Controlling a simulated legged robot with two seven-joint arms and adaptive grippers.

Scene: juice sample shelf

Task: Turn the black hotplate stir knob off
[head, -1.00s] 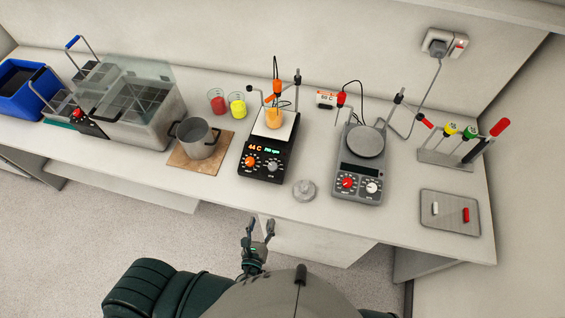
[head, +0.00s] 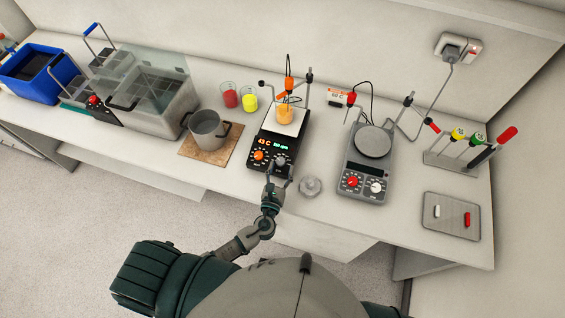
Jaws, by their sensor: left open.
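The black hotplate (head: 270,140) stands mid-bench with a lit display. Its orange knob (head: 258,155) is on the left of the front panel and its grey knob (head: 281,161) on the right. A beaker of orange liquid (head: 285,114) sits on its white top plate, with a probe above. My left gripper (head: 279,169) is open at the front panel, its fingers around or just in front of the grey knob. I cannot tell whether they touch it. The fingers partly hide the knob. My right gripper is out of view.
A grey hotplate (head: 367,165) stands to the right, and a small metal lid-like weight (head: 310,186) lies between. A steel pot (head: 207,132) on a wooden board and red and yellow beakers (head: 240,97) are to the left. A tray (head: 451,217) lies far right.

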